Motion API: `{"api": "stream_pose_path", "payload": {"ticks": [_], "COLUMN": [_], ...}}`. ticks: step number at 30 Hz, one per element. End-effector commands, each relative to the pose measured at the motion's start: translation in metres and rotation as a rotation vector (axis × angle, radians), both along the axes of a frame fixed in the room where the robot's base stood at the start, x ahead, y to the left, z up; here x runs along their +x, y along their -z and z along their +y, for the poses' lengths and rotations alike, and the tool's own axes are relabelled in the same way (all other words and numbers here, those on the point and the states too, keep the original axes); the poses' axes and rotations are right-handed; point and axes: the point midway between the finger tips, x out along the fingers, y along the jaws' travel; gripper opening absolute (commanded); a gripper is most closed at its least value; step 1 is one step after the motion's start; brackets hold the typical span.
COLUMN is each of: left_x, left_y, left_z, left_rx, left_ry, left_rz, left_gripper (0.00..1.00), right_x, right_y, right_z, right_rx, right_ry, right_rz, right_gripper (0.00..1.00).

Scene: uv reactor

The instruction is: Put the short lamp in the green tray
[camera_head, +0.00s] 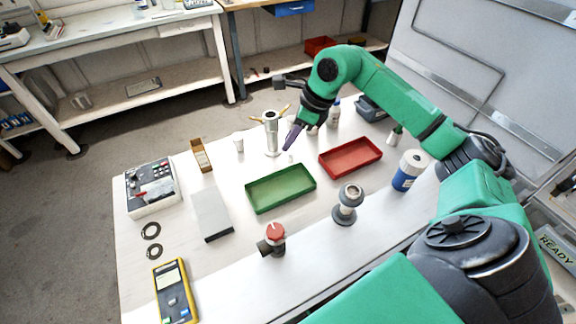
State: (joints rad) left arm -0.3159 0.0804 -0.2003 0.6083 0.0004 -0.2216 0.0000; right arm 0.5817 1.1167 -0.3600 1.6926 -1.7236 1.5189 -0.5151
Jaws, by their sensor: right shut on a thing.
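The green tray (281,188) lies empty on the white table, near its middle. My right gripper (300,123) comes in from above right and points down, behind the tray's far edge. It is shut on a slim purple piece (293,137) that looks like the short lamp; its lower end tapers down and to the left. The lamp is above the table and beyond the tray, not over its floor. A small pale bit shows just below its tip. The finger tips are small and dark, so the exact grip is hard to see. My left gripper is not in view.
A red tray (350,157) lies right of the green one. A metal cylinder with a tap-like top (271,133) stands behind. A grey box (212,214), a red-capped fitting (275,238), a grey fitting (347,203) and a blue-white bottle (410,170) stand around the tray.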

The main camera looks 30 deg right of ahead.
Motion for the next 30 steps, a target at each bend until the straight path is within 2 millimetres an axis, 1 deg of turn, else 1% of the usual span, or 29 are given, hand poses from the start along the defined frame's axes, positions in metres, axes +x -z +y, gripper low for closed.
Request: {"api": "stream_pose_path", "payload": {"ticks": [1,2,6,9,11,15,17,19,25,28,29,30], "left_x": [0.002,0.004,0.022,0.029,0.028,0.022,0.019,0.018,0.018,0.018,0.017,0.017], "left_y": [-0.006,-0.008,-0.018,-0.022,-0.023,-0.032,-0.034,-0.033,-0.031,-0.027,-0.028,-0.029], "left_z": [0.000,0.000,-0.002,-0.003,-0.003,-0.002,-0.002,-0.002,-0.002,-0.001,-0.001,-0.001], "left_rx": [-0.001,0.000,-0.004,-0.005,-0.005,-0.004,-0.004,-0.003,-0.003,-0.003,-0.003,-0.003], "left_ry": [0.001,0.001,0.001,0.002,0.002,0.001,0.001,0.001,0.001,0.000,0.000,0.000], "left_rz": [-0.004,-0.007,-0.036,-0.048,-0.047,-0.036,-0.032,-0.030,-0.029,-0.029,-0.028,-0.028], "left_gripper": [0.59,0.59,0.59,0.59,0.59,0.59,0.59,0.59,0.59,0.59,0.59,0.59], "right_x": [-0.001,-0.001,-0.001,0.000,0.000,0.000,0.000,0.001,0.001,0.001,0.001,0.001], "right_y": [0.010,0.017,0.048,0.062,0.069,0.096,0.105,0.111,0.112,0.116,0.114,0.114], "right_z": [0.000,0.000,0.000,0.000,0.000,0.001,0.000,0.000,0.000,0.000,0.000,0.000], "right_rx": [0.001,0.002,0.002,0.002,0.002,0.004,0.003,0.001,0.000,-0.001,-0.001,-0.001], "right_ry": [0.001,0.001,0.002,0.001,0.002,0.002,0.002,0.001,0.000,0.000,0.000,0.000], "right_rz": [0.007,0.006,0.005,0.002,0.002,0.004,0.003,0.000,-0.001,-0.001,-0.001,-0.001], "right_gripper": [0.00,0.00,0.00,0.00,0.00,0.00,0.00,0.00,0.00,0.00,0.33,0.49]}}
